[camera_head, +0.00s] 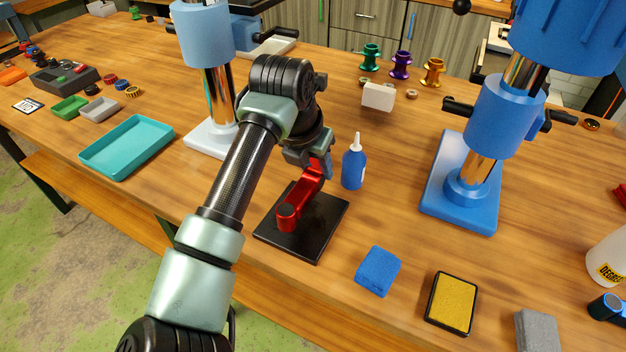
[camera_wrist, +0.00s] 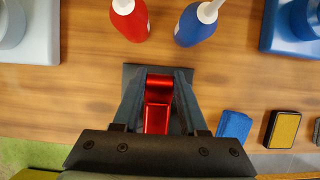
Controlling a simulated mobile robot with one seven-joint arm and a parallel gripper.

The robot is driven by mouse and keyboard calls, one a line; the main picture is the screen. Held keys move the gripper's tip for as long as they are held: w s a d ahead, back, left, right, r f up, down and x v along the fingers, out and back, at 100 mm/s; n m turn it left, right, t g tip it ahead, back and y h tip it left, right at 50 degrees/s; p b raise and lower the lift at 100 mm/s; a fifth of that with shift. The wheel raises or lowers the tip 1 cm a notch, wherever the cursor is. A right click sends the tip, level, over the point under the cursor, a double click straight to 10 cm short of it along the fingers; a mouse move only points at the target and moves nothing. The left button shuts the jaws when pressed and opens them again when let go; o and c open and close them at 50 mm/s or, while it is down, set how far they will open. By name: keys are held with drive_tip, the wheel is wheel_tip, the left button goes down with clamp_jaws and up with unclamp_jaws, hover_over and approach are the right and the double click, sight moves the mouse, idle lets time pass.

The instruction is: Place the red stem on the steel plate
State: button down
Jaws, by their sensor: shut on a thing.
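The red stem (camera_head: 299,201) is shiny metal, with a round clamp at its lower left end. It is over the dark square steel plate (camera_head: 325,235) near the front of the table; I cannot tell whether it touches the plate. My gripper (camera_head: 319,166) is shut on the stem's upper right end. In the wrist view my gripper (camera_wrist: 158,100) has a finger on each side of the red stem (camera_wrist: 157,118), and the dark plate (camera_wrist: 134,74) shows beneath it. Much of the plate is hidden by the fingers in that view.
A blue bottle (camera_head: 353,167) stands close behind the plate; a red bottle (camera_wrist: 130,20) shows beside it in the wrist view. A blue sponge (camera_head: 378,271) and yellow pad (camera_head: 452,303) lie to the right. A blue press (camera_head: 460,195) and a teal tray (camera_head: 127,147) flank the area.

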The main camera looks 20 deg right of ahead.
sight(315, 181)
drive_tip(key=shift+f, duration=1.95)
drive_tip(key=shift+f, duration=0.15)
drive_tip(key=shift+c, duration=2.2)
unclamp_jaws()
drive_tip(key=v, duration=1.2)
drive_tip(key=shift+r, duration=0.2)
